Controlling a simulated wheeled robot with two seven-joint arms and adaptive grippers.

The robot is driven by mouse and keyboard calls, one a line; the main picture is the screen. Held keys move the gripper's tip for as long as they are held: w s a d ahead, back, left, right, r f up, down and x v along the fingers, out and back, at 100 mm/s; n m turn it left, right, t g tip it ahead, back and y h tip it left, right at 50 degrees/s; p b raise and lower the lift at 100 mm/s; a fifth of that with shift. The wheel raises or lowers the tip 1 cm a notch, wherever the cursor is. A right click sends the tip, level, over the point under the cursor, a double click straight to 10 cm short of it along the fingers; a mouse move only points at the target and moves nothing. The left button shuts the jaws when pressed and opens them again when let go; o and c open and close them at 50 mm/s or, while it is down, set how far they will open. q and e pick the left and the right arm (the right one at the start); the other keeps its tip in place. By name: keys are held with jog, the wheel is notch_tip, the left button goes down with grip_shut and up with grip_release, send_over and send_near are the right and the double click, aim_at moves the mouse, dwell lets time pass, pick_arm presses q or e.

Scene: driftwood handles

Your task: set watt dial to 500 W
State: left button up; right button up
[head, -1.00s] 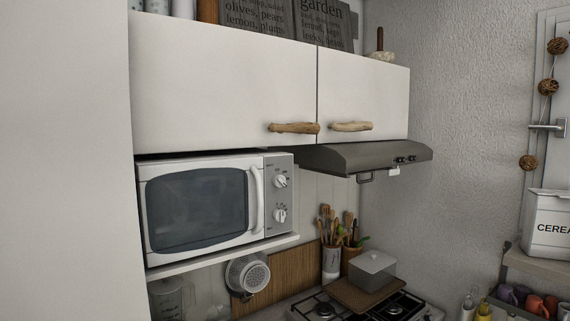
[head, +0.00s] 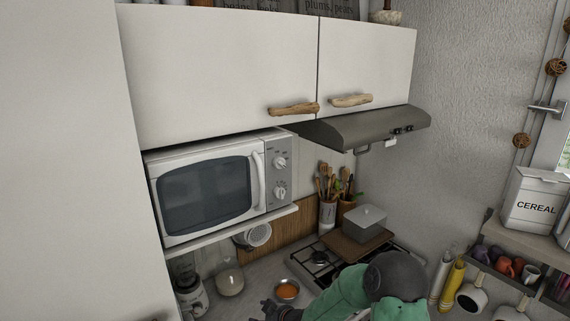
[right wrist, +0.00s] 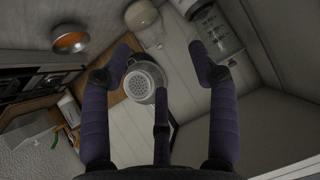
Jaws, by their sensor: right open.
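The white microwave (head: 205,185) sits on a shelf under the wall cupboards, its door shut. Its grey control panel has an upper dial (head: 280,162) and a lower dial (head: 280,193). Their markings are too small to read, so I cannot tell which is the watt dial or its setting. My right gripper (right wrist: 163,70) is open and empty in the right wrist view. In the head view my right arm reaches in at the bottom, with the dark gripper low over the counter, below and apart from the microwave. My left gripper is not in view.
Wall cupboards with driftwood handles (head: 294,109) hang above the microwave, beside a range hood (head: 365,127). A metal strainer (right wrist: 140,84) hangs beneath the shelf. A bowl of orange food (head: 287,289) and a blender (head: 190,292) stand below. The hob is to the right.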

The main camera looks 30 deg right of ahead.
jog(key=w+d+r+n+t, duration=0.1)
jog(key=w+d+r+t, duration=0.15)
jog(key=r, duration=0.45)
jog(key=w+d+r+n+t, duration=0.15)
jog(key=d+r, duration=0.25)
jog(key=r, duration=0.4)
jog(key=n+t+h, duration=0.1)
jog(key=n+t, duration=0.3)
jog(key=n, duration=0.2)
send_near(283, 165)
jog(key=w, duration=0.3)
jog(key=w+p, duration=0.1)
jog(key=w, duration=0.2)
jog(key=w+p, duration=0.1)
jog(key=w, duration=0.2)
jog(key=shift+w+a+r, duration=0.1)
jog(key=shift+a, duration=0.25)
jog(key=c, duration=1.1)
